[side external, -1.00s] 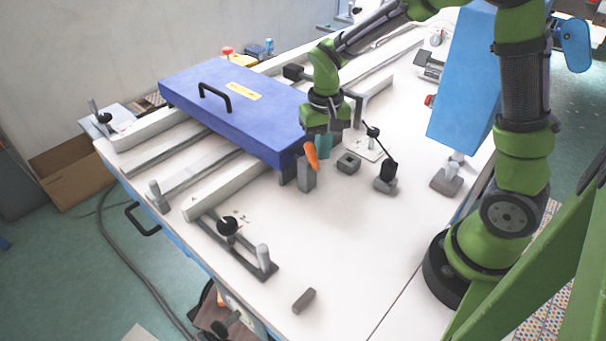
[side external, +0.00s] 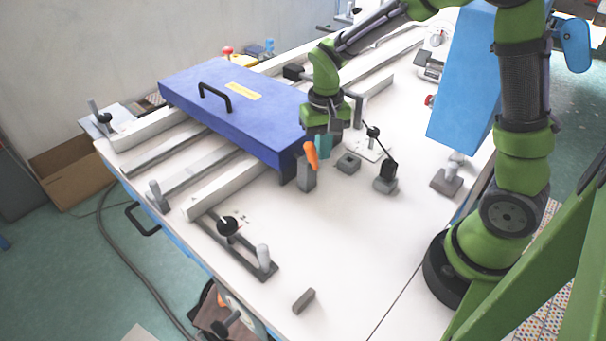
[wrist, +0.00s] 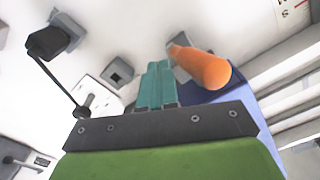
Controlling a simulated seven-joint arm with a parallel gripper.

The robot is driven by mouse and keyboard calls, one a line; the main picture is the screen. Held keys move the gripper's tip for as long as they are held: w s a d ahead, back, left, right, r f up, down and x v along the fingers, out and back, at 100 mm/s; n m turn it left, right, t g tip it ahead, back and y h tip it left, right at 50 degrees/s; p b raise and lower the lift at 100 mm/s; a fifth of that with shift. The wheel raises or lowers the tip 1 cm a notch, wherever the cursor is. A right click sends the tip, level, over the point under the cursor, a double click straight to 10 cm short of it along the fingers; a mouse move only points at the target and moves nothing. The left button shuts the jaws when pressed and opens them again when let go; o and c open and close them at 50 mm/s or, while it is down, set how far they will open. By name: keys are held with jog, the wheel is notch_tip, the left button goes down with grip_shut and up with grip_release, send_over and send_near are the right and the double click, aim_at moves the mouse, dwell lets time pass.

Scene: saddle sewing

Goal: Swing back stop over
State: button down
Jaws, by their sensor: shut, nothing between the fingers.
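I cannot tell for sure which part is the back stop. An orange handle (side external: 311,155) stands tilted on a grey block (side external: 306,180) at the near right corner of the blue case (side external: 235,105). My gripper (side external: 323,150) is right beside the handle, with its teal fingers pointing down, shut and empty. In the wrist view the fingers (wrist: 157,85) are together, and the orange handle (wrist: 203,68) is close on their right; contact cannot be told. A black lever with a round knob (side external: 372,132) leans from its grey base (side external: 386,185), right of my gripper.
A small square grey block (side external: 348,163) with a recess sits between handle and lever. A slotted bracket with a black knob (side external: 228,226) and a loose grey bar (side external: 304,300) are nearer on the white table (side external: 340,240). A blue panel (side external: 465,85) stands at right. The front table is mostly clear.

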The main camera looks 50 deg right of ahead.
jog(key=shift+a, duration=0.2)
jog(key=shift+a, duration=0.65)
jog(key=shift+d, duration=0.7)
notch_tip(320, 180, up, 9)
dwell(1.5)
jog(key=shift+d, duration=0.1)
jog(key=s+a+r+n+t+y, duration=0.1)
jog(key=s+r+t, duration=0.2)
jog(key=s, duration=0.3)
jog(key=s+a+r+n+t+y, duration=0.1)
jog(key=s+a+r+t, duration=0.1)
jog(key=s, duration=0.5)
jog(key=shift+a+r+t, duration=0.2)
jog(key=shift+r+t, duration=0.45)
jog(key=shift+t, duration=0.45)
